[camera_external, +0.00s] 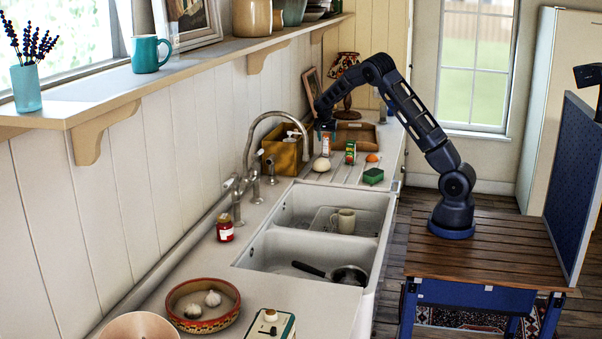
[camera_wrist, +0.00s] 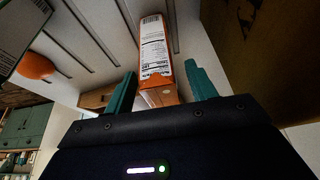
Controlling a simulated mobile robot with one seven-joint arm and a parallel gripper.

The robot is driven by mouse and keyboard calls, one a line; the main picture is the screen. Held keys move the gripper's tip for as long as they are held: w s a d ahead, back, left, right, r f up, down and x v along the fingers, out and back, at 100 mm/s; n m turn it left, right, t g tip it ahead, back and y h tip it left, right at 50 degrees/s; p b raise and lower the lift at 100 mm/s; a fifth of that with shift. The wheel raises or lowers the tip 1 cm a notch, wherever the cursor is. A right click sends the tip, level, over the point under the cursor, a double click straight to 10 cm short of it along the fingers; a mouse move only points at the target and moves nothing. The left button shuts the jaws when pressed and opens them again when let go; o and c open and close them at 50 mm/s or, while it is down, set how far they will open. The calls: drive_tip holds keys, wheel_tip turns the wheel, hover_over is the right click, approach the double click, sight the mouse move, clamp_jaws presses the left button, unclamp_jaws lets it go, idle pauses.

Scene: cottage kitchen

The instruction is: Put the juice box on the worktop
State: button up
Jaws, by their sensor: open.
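The juice box appears to be the small white-and-orange carton (camera_external: 326,146), standing upright on the grooved worktop (camera_external: 303,176) beyond the sink. In the wrist view the carton (camera_wrist: 156,52) shows a printed label panel and orange edges. My gripper (camera_external: 325,127) points down just above it. In the wrist view my gripper (camera_wrist: 160,88) is open, with one teal finger on each side of the carton's near end. Gaps show between the fingers and the carton. Its base is partly hidden in the external view by a pale round item (camera_external: 321,165).
Close by are a green-and-red carton (camera_external: 350,153), an orange (camera_external: 372,158), a green sponge (camera_external: 373,176), a yellow-brown caddy (camera_external: 283,153) and a wooden tray (camera_external: 355,134). The tap (camera_external: 262,120) arches nearby.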

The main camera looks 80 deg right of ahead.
drive_tip(key=v, duration=1.1)
drive_tip(key=s+a+r+n+t+y, duration=0.1)
drive_tip(key=s+a+r+n, duration=0.1)
drive_tip(key=s+a+r, duration=0.45)
drive_tip(key=s+a+r+n+t+y, duration=0.1)
drive_tip(key=a+r+n, duration=0.2)
drive_tip(key=a, duration=0.7)
drive_tip(key=s+a+r+n+t+y, duration=0.1)
drive_tip(key=s+a+r+n, duration=0.25)
drive_tip(key=s+a, duration=0.8)
drive_tip(key=s+a+r+n+t+y, duration=0.15)
drive_tip(key=s+a+n, duration=0.35)
drive_tip(key=s+a, duration=0.6)
drive_tip(key=s+a+f+n, duration=0.3)
drive_tip(key=s+a+n, duration=0.1)
drive_tip(key=s+a, duration=0.4)
drive_tip(key=s, duration=0.2)
drive_tip(key=shift+s+f, duration=0.25)
drive_tip(key=shift+s, duration=0.1)
